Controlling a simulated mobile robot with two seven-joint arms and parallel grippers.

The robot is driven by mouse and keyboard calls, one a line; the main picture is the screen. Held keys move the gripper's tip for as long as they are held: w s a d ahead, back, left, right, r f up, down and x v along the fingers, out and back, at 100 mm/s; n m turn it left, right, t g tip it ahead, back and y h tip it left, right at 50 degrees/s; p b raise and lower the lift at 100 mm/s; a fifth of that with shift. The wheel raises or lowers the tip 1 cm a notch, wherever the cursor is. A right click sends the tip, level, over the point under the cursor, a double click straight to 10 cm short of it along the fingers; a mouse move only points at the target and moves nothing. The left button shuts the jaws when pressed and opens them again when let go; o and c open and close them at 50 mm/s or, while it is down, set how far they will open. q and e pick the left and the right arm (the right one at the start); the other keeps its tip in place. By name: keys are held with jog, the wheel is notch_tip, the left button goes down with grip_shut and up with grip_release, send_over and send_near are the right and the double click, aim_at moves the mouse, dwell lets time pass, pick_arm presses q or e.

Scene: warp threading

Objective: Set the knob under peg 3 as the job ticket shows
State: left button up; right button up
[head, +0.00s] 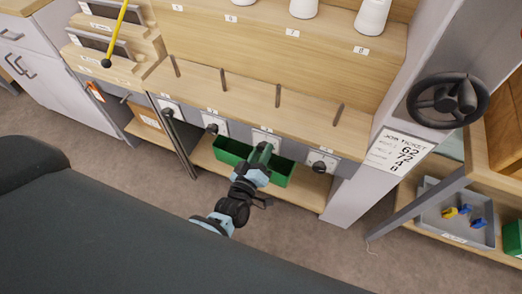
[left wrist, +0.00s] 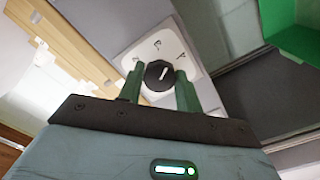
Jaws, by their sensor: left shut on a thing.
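My left gripper (head: 263,150) is at the third knob plate (head: 266,137) from the left, under the third peg (head: 278,96). In the left wrist view its green fingers (left wrist: 158,88) are shut on the black knob (left wrist: 157,75), one on each side. The knob's white mark points up and slightly right in that view. The white dial plate (left wrist: 165,42) has small letters around the knob, too blurred to read surely. The job ticket (head: 399,150) hangs at the right with large figures, 62 and 72 among them; its small print is unclear. My right gripper is not in view.
Other knobs (head: 211,128) (head: 318,166) sit along the same grey rail. A green bin (head: 231,151) lies behind and below my left gripper. A black handwheel (head: 447,100) and a grey tray (head: 456,215) are at the right. Open floor (head: 330,245) lies in front.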

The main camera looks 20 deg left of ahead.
pick_arm(q)
jog(key=m, duration=0.3)
jog(key=shift+p, duration=0.35)
jog(key=shift+m, duration=1.5)
jog(key=o, duration=1)
jog(key=shift+s, duration=0.1)
